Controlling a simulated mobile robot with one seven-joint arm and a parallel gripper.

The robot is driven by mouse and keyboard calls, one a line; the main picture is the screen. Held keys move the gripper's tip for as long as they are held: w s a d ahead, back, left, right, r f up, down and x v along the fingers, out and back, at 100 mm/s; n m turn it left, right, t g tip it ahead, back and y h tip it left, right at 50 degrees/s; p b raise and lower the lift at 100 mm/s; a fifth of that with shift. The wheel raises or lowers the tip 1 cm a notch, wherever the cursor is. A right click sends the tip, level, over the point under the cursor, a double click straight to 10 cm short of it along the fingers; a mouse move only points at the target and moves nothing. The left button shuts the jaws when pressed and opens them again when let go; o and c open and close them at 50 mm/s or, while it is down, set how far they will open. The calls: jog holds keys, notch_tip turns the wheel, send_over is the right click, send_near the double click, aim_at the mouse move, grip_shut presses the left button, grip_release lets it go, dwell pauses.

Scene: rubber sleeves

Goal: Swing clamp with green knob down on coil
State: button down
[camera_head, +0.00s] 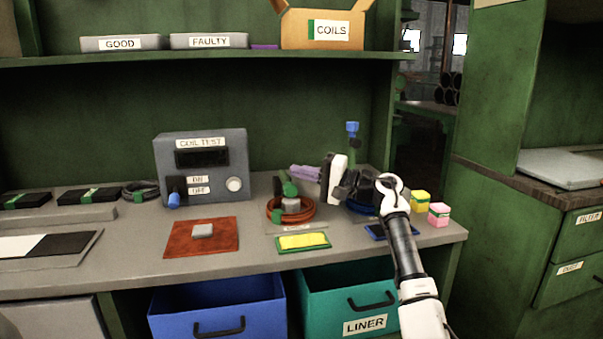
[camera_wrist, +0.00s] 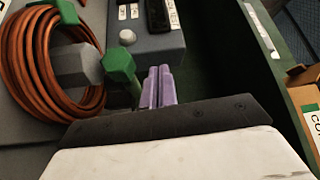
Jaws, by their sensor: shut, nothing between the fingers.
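The orange coil (camera_head: 305,214) lies on its stand on the bench, and it fills the left of the wrist view (camera_wrist: 20,60). The clamp's green knob (camera_head: 289,188) shows above the coil; in the wrist view the knob (camera_wrist: 119,62) is beside a grey block (camera_wrist: 80,66) within the coil. The clamp's exact angle is hard to tell. My gripper (camera_head: 293,171) reaches in from the right, its purple fingers closed together and empty. In the wrist view the fingertips (camera_wrist: 158,72) are close beside the knob; contact cannot be told.
A blue-knobbed clamp (camera_head: 352,130) and a blue coil (camera_head: 358,208) stand to the right, partly behind my arm. The coil test box (camera_head: 220,170) is left. A yellow pad (camera_head: 303,241) lies in front. Yellow (camera_head: 420,197) and pink (camera_head: 438,209) blocks sit at the right.

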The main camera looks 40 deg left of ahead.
jog(key=v, duration=1.4)
jog(key=shift+a, duration=0.1)
jog(key=shift+s, duration=0.1)
